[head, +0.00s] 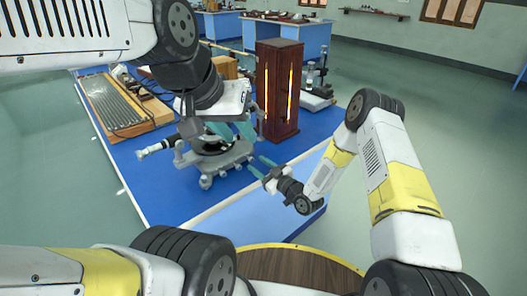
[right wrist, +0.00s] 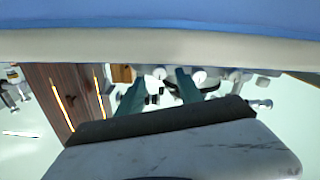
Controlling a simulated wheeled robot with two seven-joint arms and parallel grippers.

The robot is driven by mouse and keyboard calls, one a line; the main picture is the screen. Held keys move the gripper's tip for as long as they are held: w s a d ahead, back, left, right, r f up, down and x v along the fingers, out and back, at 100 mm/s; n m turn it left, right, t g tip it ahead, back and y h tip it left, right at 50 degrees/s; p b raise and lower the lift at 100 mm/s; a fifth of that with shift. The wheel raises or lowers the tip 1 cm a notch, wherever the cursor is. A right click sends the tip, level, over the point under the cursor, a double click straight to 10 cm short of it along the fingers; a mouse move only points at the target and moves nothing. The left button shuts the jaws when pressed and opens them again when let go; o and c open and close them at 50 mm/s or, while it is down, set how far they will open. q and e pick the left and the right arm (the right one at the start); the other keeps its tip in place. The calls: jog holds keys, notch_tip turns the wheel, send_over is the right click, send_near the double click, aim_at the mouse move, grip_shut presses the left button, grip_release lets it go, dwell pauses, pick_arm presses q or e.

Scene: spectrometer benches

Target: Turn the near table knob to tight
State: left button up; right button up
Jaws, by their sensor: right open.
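The spectrometer (head: 222,164), a grey metal instrument on a footed base, stands near the front edge of the blue bench. It also shows in the right wrist view (right wrist: 235,77), with pale round knobs (right wrist: 198,76) beyond my fingers. I cannot tell which is the near table knob, or its setting. My left gripper (head: 232,129) is above the spectrometer, its teal fingers apart and pointing down, hiding part of its top. My right gripper (head: 260,167) is open and empty at the bench's front edge, its fingers pointing at the spectrometer's right side, apparently apart from it.
A tall dark wooden lamp box (head: 279,90) with glowing slits stands just behind the spectrometer. A wooden board with a ribbed plate (head: 112,100) lies at the left. A smaller instrument (head: 316,95) stands at the right. The bench's front right corner (head: 275,215) is clear.

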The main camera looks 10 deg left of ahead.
aim_at(252, 160)
jog(key=shift+x, duration=1.65)
grip_shut()
